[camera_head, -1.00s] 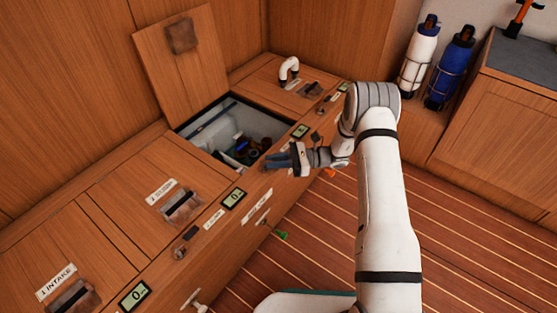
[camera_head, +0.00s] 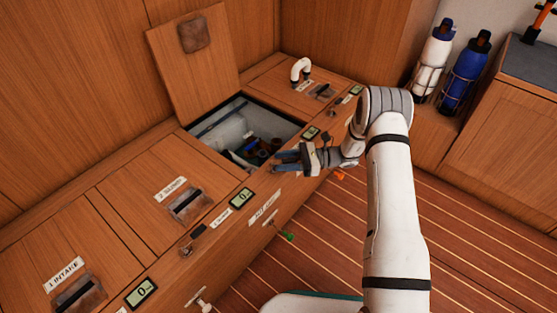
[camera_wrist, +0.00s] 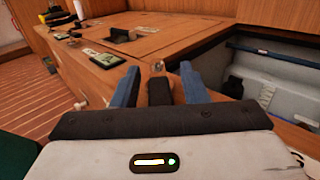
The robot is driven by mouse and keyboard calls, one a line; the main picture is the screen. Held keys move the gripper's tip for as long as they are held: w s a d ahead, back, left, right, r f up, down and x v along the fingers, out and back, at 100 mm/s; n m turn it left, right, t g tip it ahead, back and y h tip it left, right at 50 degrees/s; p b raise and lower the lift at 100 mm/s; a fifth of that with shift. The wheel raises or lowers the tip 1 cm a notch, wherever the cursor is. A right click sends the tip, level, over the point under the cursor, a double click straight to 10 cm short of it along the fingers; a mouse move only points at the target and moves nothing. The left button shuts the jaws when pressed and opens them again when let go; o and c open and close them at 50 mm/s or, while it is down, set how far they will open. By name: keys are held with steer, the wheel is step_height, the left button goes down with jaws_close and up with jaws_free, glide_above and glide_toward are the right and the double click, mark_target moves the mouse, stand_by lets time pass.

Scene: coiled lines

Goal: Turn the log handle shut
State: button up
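My gripper (camera_head: 285,162) is at the front edge of the open compartment, its blue fingers pointing left. In the wrist view the two fingers (camera_wrist: 157,86) stand apart. A dark upright piece (camera_wrist: 159,91) shows between them, with gaps on both sides; I cannot tell whether it is the log handle. No readable "log" label shows. Other small fittings lie along the counter's front edge, including a dark lever (camera_head: 197,232) left of my gripper. A green handle (camera_head: 288,236) and an orange one (camera_head: 340,176) stick out from the front face.
The compartment's lid (camera_head: 195,80) leans open against the back wall; hoses and fittings lie inside. A white bent pipe (camera_head: 300,69) rises from the right panel. Closed panels lie left, with a small display (camera_head: 242,198). White and blue bottles (camera_head: 465,75) stand right. The striped floor (camera_head: 470,235) is clear.

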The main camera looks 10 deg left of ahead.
steer(key=p+v, duration=0.2)
steer(key=v, duration=0.5)
steer(key=shift+d, duration=0.4)
steer(key=shift+w, duration=0.1)
steer(key=shift+c, duration=0.4)
